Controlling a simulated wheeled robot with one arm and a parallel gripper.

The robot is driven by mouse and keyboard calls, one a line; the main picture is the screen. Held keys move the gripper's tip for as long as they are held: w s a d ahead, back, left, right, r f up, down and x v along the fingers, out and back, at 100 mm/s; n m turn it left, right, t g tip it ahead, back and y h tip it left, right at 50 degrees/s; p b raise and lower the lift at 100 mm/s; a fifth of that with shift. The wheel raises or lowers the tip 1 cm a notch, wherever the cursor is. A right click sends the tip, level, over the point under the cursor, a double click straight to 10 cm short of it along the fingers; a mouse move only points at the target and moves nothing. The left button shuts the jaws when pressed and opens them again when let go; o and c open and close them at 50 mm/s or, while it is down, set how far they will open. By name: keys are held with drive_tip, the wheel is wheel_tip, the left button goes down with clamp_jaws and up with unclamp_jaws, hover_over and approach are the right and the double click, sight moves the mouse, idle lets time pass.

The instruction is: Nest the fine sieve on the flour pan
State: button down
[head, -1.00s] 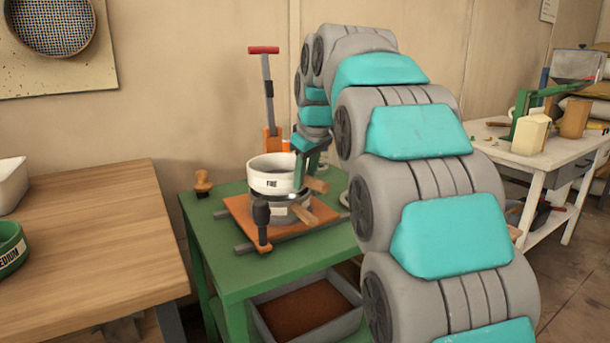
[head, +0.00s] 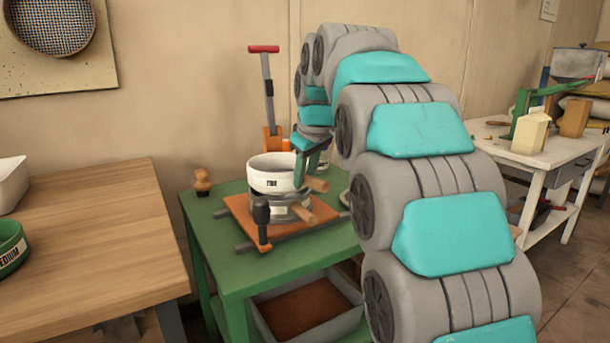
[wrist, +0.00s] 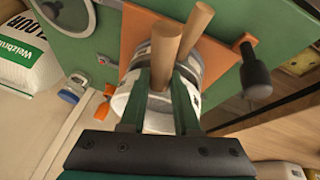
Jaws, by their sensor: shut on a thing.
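The fine sieve (head: 269,184) is a white ring with a dark-lettered label and a wooden handle (head: 317,185) pointing right. My gripper (head: 301,172) is shut on it at its right side, near the handle. The grey flour pan (head: 281,214) sits directly below on an orange board, its wooden handle (head: 299,208) pointing to the front right. The sieve looks roughly level and lined up over the pan; I cannot tell whether they fully touch.
The orange board (head: 234,207) lies on a green table (head: 240,270), with a dark-knobbed clamp (head: 262,220) in front of the pan. A wooden stamp (head: 203,182) stands at the back left. A wooden bench (head: 90,230) with a green medium sieve (head: 10,250) is at left.

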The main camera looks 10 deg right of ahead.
drive_tip(key=shift+f+b, duration=0.6)
drive_tip(key=shift+f, duration=0.55)
idle(0.4)
drive_tip(key=c, duration=0.6)
unclamp_jaws()
drive_tip(key=shift+o, duration=0.2)
drive_tip(key=shift+r, duration=0.1)
drive_tip(key=shift+v, duration=3.85)
